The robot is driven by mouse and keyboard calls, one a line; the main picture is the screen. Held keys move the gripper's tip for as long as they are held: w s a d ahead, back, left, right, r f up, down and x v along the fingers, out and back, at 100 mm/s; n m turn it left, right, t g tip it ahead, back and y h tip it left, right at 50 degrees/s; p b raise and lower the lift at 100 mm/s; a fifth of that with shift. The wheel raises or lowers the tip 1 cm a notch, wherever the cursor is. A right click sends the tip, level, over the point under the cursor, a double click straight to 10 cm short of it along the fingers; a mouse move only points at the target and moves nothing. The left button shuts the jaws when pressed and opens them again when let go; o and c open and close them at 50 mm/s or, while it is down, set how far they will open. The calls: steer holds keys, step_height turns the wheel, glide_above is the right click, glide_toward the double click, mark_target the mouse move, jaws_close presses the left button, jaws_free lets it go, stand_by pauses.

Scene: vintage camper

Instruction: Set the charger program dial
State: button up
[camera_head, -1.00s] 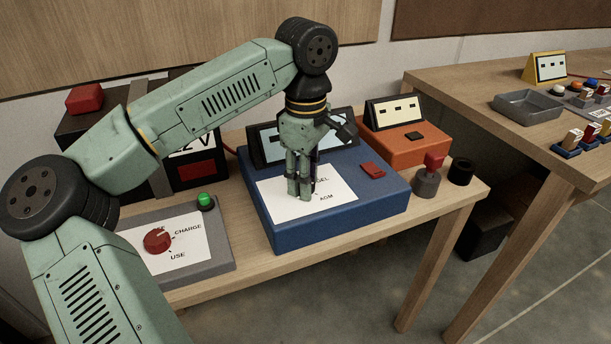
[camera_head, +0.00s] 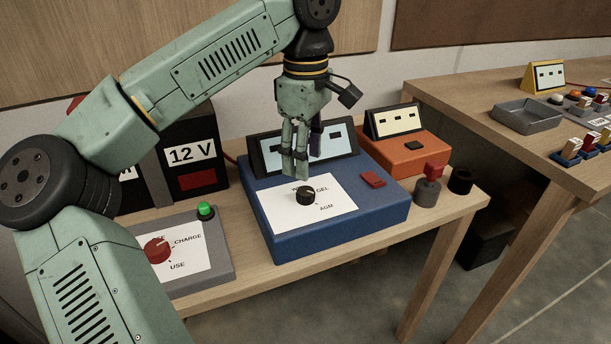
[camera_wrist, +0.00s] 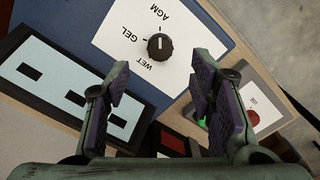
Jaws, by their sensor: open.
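The charger is a blue box (camera_head: 330,236) with a white panel (camera_head: 280,212) and a black round dial (camera_head: 305,196). The wrist view shows the dial (camera_wrist: 160,47) with WET, GEL and AGM printed around it. Its small white mark appears to point up in that view, toward the AGM side. My gripper (camera_head: 296,177) is open and empty, above and a little behind the dial, not touching it. In the wrist view the dial lies beyond the gap between my fingers (camera_wrist: 162,88).
A grey box with a red CHARGE/USE dial (camera_head: 157,250) and green button (camera_head: 205,210) stands left. A red switch (camera_head: 373,180) sits on the blue box. A display (camera_head: 270,155) rises behind my gripper. An orange box (camera_head: 405,155) and red-topped grey post (camera_head: 427,188) stand right.

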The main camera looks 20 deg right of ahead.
steer(key=shift+r, duration=2.3)
